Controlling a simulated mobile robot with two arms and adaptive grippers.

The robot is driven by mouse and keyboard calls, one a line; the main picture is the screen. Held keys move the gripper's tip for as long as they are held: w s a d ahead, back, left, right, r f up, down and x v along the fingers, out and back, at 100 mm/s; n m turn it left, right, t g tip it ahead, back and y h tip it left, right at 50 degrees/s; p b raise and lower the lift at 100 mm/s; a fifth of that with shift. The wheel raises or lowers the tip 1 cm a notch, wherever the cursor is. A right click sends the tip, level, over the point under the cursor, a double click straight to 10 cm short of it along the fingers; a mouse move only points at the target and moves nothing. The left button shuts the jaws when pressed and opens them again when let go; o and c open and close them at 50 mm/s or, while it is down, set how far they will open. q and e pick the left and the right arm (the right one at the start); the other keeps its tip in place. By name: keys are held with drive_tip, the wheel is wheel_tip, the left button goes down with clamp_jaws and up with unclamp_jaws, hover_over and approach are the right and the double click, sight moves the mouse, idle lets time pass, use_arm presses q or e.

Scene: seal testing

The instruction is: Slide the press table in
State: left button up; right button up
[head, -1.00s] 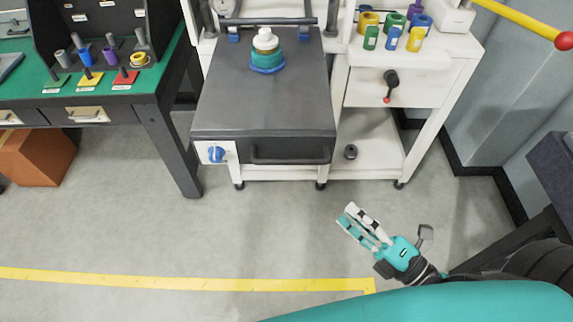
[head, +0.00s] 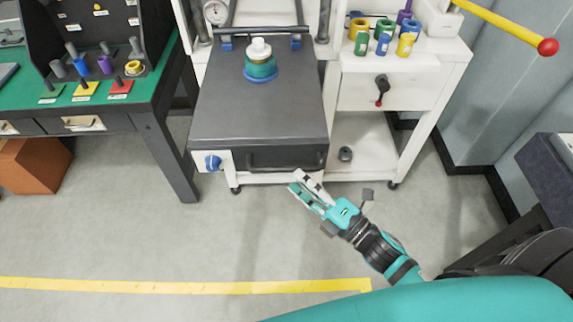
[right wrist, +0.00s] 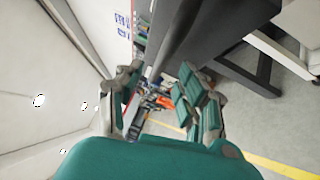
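The press table (head: 225,110) is a dark grey slab pulled out in front of the white press frame. It has a black bar handle (head: 285,165) along its front edge and a blue knob (head: 212,162) at its front left. A teal and white stacked part (head: 260,62) stands upright on it. My right gripper (head: 304,184) is just in front of the handle's right half, fingers pointing at it. In the right wrist view its fingers (right wrist: 158,88) are spread, with a dark bar beyond them. I cannot tell whether it touches the handle. My left gripper is not in view.
A green-topped bench (head: 150,100) stands to the left. A white cabinet (head: 435,85) with a drawer and colored rings stands right of the press table. A yellow lever with a red ball (head: 547,47) sticks out above. The floor in front is clear, with a yellow line (head: 200,288).

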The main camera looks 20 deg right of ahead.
sight(286, 167)
drive_tip(key=shift+p+x, duration=0.45)
drive_tip(key=shift+x, duration=2.1)
drive_tip(key=shift+c, duration=0.3)
clamp_jaws()
